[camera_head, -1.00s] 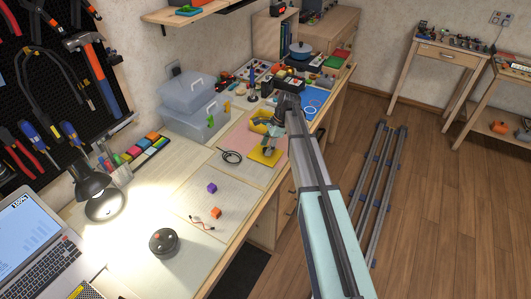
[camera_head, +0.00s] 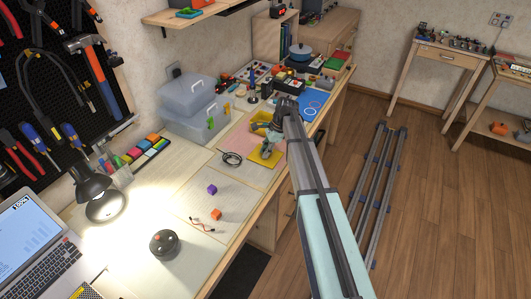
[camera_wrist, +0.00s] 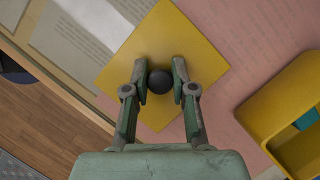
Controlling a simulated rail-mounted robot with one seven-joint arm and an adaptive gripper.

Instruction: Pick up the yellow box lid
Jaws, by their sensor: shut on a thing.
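The yellow box lid (camera_wrist: 172,38) is a flat square plate with a round black knob (camera_wrist: 160,82) in its middle. My gripper (camera_wrist: 160,76) is shut on that knob, one finger on each side, in the wrist view. In the head view my gripper (camera_head: 266,146) is over the lid (camera_head: 262,156) and hides part of it. I cannot tell whether the lid touches the mat. The open yellow box (camera_wrist: 275,98) is to the right of the lid in the wrist view, with something teal inside.
A pink mat (camera_wrist: 235,55) lies under the box. A black cable coil (camera_head: 231,158), a purple cube (camera_head: 212,189) and an orange cube (camera_head: 216,214) are on the bench nearer the camera. Clear plastic bins (camera_head: 190,105) stand at the wall. The bench edge is close to the lid.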

